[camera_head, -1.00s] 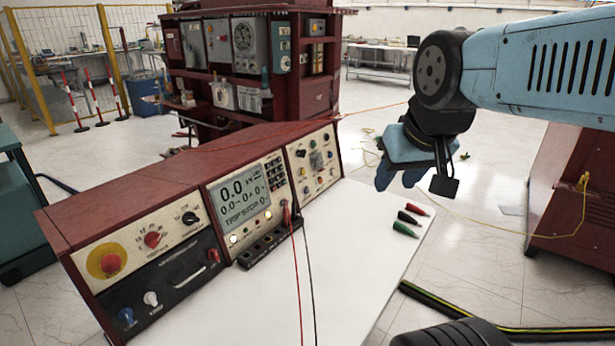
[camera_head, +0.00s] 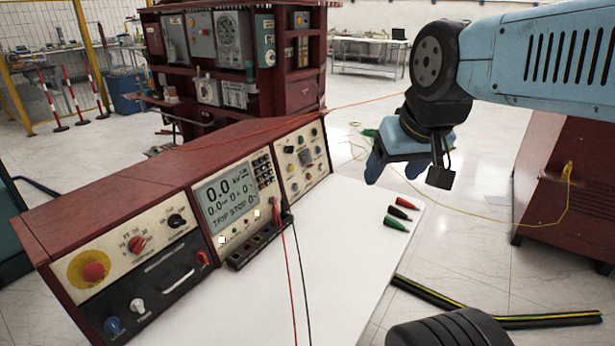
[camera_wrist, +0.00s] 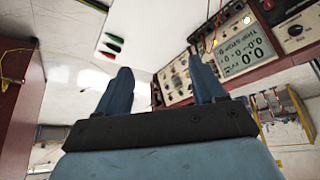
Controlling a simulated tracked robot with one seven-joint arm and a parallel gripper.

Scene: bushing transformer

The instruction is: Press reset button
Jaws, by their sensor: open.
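The red control console (camera_head: 150,205) stands on the white table, with its panels facing right and toward me. A red mushroom button on a yellow disc (camera_head: 93,270) sits on the left panel. The middle panel has a grey screen (camera_head: 228,198), a keypad and small lit buttons (camera_head: 222,239) below it. I cannot read which button is the reset. My gripper (camera_head: 392,170) is open and empty in the air beyond and to the right of the console. Its two blue fingers (camera_wrist: 165,88) show in the wrist view, apart from the console panels (camera_wrist: 245,45).
Red, black and green clips (camera_head: 398,209) lie on the white table (camera_head: 340,240). Red and black leads hang from the console's front. A red cabinet (camera_head: 565,180) stands at the right, and a tall red rack (camera_head: 240,60) behind.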

